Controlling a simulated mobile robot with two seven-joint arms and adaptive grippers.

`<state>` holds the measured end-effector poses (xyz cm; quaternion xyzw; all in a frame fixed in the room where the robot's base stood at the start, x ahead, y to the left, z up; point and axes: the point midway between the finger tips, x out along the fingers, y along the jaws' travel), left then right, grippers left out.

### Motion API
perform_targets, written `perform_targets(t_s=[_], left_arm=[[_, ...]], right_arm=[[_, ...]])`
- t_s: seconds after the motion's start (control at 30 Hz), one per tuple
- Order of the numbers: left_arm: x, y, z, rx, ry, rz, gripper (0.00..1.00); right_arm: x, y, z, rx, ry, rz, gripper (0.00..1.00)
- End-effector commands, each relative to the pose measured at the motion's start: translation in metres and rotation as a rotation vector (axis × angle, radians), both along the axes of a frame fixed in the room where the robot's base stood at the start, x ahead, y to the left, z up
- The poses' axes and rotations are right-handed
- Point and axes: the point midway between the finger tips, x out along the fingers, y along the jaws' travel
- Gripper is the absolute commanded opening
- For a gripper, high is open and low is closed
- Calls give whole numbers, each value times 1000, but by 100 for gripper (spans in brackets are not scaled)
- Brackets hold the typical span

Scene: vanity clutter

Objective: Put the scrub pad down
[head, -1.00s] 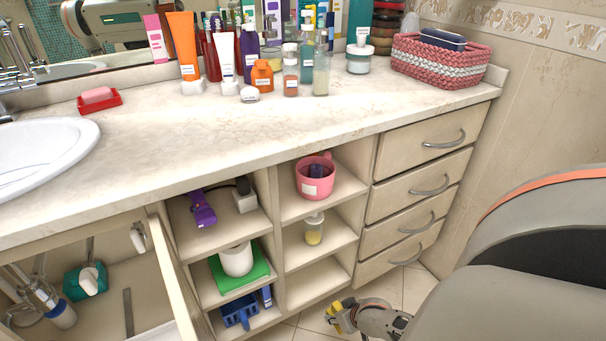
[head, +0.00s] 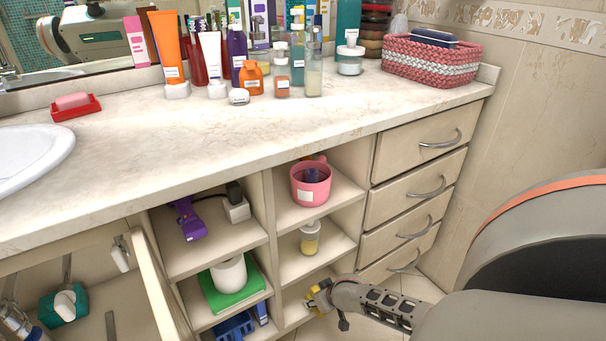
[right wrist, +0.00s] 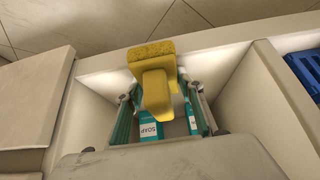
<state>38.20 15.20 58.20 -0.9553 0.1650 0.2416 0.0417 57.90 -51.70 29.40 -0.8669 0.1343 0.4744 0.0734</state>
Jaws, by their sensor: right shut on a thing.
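The scrub pad is yellow with a rough top edge and shows in the right wrist view (right wrist: 152,52), standing out beyond the fingers. My right gripper (right wrist: 162,118) is shut on it. In the head view the right gripper (head: 319,297) is small and partly hidden, at the mouth of the bottom right open compartment (head: 296,312). The wrist view shows that compartment's pale walls around the fingers. A teal and white piece marked SOAP (right wrist: 151,130) shows between the fingers; I cannot tell what it belongs to. My left gripper is not in view.
The compartment above holds a yellow-filled jar (head: 310,238); a pink mug (head: 310,185) stands higher. To the left are a green box with a white roll (head: 229,273) and a blue caddy (head: 236,326). Drawers (head: 412,228) with handles stand to the right.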

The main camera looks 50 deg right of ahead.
Motion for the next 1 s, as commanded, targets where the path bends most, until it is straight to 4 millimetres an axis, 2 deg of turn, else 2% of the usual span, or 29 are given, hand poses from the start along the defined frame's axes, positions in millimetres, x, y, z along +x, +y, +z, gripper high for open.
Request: perform_targets(t_s=[0.03,0.2,0.4,0.57,0.77,1.0], left_arm=[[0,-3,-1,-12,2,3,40],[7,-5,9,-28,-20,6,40],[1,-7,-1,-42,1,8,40],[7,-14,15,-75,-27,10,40],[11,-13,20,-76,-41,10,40],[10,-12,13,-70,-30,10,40]], right_arm=[[4,-3,-5,-1,7,1,17],[18,-6,-1,0,2,-1,17],[38,-13,-4,-1,4,0,17],[54,-17,1,-2,2,1,17],[57,-18,3,-1,-1,1,17],[56,-18,-2,0,0,0,17]])
